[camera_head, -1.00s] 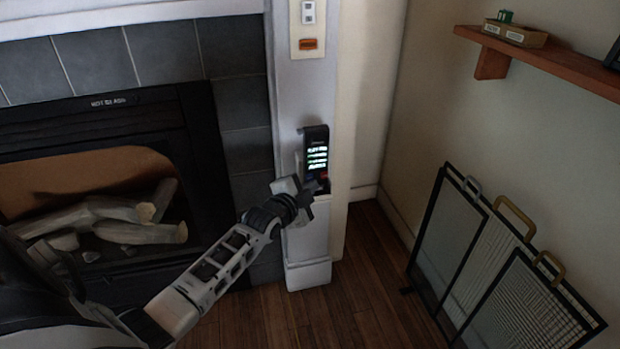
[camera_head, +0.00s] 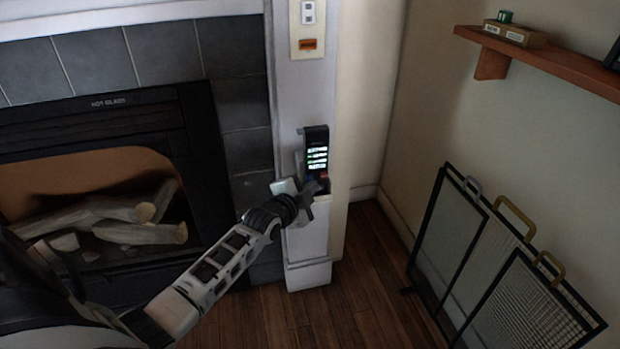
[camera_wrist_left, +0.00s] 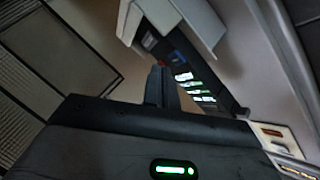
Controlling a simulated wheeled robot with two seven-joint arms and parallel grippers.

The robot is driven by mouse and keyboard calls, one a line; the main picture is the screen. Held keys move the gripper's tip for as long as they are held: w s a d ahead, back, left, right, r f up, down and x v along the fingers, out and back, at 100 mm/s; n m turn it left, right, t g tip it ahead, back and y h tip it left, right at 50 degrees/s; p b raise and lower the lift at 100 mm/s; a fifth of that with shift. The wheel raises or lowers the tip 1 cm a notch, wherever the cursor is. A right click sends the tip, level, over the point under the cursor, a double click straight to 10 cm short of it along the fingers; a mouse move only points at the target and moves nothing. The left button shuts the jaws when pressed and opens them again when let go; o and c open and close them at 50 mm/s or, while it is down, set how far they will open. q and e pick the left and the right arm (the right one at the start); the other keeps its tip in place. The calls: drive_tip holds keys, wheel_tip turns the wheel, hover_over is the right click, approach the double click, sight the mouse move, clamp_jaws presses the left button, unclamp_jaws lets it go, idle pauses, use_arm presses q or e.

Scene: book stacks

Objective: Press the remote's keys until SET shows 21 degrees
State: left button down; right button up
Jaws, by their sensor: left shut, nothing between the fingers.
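The remote (camera_head: 316,148) is a dark upright unit with a lit green-white screen, in a light holder on the white pillar beside the fireplace. The text on its screen is too small to read. A red key and a blue key show below the screen. My left gripper (camera_head: 318,187) is shut and empty, with its tips at the lower part of the remote; I cannot tell whether they touch a key. In the left wrist view the shut fingers (camera_wrist_left: 161,88) show near the remote (camera_wrist_left: 190,75), whose screen lies to their right. My right gripper is not in view.
The fireplace (camera_head: 100,105) with logs is at the left. A wall plate (camera_head: 307,43) with an orange switch is above the remote. A folding fire screen (camera_head: 450,235) stands at the right on the wooden floor. A wooden shelf (camera_head: 560,65) is at upper right.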

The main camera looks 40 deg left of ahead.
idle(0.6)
use_arm(q)
drive_tip(key=shift+w+a, duration=0.3)
drive_tip(key=shift+w+a+b, duration=0.2)
drive_tip(key=shift+a+b, duration=0.1)
idle(0.6)
drive_tip(key=shift+d, duration=0.1)
drive_tip(key=shift+s+d+p, duration=0.5)
drive_tip(key=shift+p, duration=0.3)
